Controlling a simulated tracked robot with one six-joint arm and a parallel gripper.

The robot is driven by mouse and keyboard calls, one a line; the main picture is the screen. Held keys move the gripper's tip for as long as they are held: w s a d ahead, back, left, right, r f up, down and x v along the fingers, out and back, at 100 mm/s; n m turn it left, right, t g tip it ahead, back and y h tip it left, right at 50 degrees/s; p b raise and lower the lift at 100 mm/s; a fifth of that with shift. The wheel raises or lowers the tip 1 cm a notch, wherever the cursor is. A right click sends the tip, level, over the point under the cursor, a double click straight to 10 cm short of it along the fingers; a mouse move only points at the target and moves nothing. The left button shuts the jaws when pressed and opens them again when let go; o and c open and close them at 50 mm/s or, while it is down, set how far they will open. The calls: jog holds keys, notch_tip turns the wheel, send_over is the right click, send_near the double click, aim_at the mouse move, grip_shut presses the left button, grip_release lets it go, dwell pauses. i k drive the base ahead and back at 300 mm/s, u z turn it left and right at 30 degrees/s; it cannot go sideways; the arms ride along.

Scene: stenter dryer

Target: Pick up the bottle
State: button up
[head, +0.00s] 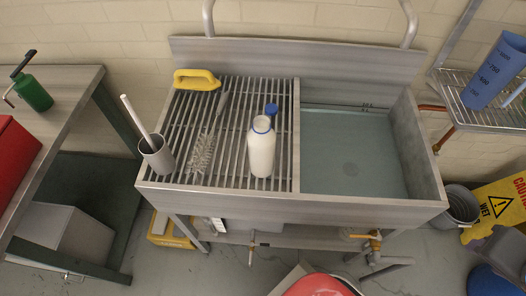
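A white bottle (261,152) stands upright on the slatted metal drainboard (288,90), on the left side of a steel sink unit. It has a blue ring at its neck. A small blue piece (271,109) shows just behind its top; I cannot tell whether it is part of the bottle. The bottle is near the divider between the drainboard and the basin. My gripper is not in view.
Left of the bottle are a bristle brush (202,152), a grey cup (157,158) with a stick, and a yellow-handled brush (196,79). The basin (350,150) lies right. A green bottle (34,92) stands on the left table. A yellow caution sign (500,205) is at right.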

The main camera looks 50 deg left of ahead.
aim_at(261, 138)
jog(key=k, duration=1.45)
jog(key=u, duration=1.9)
jog(key=i, duration=1)
jog(key=u, duration=0.05)
